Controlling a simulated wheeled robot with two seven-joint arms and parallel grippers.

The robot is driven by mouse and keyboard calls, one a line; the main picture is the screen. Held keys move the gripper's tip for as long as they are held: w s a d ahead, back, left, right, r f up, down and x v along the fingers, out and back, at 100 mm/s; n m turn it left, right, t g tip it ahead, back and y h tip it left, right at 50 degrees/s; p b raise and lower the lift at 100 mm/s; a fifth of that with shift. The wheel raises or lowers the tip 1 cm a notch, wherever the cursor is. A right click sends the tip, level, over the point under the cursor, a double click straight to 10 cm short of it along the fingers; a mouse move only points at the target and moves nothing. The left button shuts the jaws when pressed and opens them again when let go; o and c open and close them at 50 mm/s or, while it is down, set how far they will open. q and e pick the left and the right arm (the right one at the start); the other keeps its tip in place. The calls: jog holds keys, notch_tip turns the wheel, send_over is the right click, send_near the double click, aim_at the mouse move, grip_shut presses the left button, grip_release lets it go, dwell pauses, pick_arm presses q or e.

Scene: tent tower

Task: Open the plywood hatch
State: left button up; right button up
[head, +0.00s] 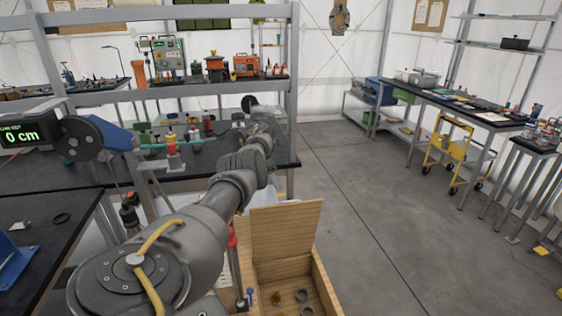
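The plywood hatch (285,236) is a light wooden panel at the bottom centre of the head view. It stands raised, close to upright, over an open wooden box (325,284). Inside the box lie several small parts, including grey rings (301,296) and a brown piece (276,298). My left arm (228,195) comes in from the lower left and reaches up to the left of the hatch, its far end over the dark bench. Its fingers cannot be made out, and no contact with the hatch shows. My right gripper is not in view.
A dark workbench (190,182) with a shelf frame stands behind my arm, holding bottles and tools. A dark table (35,235) is at the left. A yellow cart (447,145) stands by the right benches. The grey floor (385,220) right of the box is clear.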

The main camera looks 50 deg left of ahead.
pick_arm(q)
jog(key=b+v, duration=0.1)
jog(key=v, duration=0.3)
jog(key=shift+a+r, duration=0.15)
jog(key=shift+r, duration=0.1)
jog(key=shift+s, duration=0.1)
